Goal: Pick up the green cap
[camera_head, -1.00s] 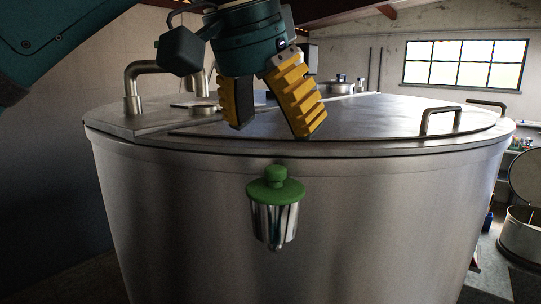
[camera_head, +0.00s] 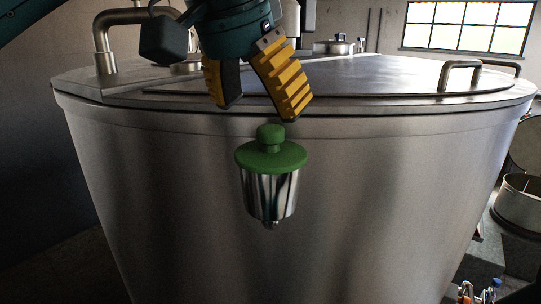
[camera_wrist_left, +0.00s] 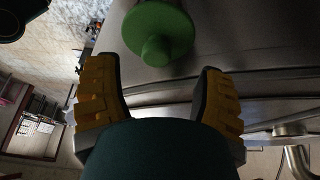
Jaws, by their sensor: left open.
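The green cap (camera_head: 271,154) has a wide flange and a small knob on top. It sits on a shiny metal cup (camera_head: 268,195) at the front wall of the steel tank (camera_head: 390,170). My left gripper (camera_head: 258,112) is open and empty, with its yellow and black fingers pointing down just above the cap in the head view. In the left wrist view the cap (camera_wrist_left: 158,32) lies beyond the fingertips, roughly between them, and no finger touches it. My right gripper is not in view.
The tank's lid has a bent pipe (camera_head: 104,40) at the left and a bar handle (camera_head: 459,72) at the right. A round metal vessel (camera_head: 519,203) stands at the right. Several small bottles (camera_head: 478,292) show at the lower right. The space before the tank is clear.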

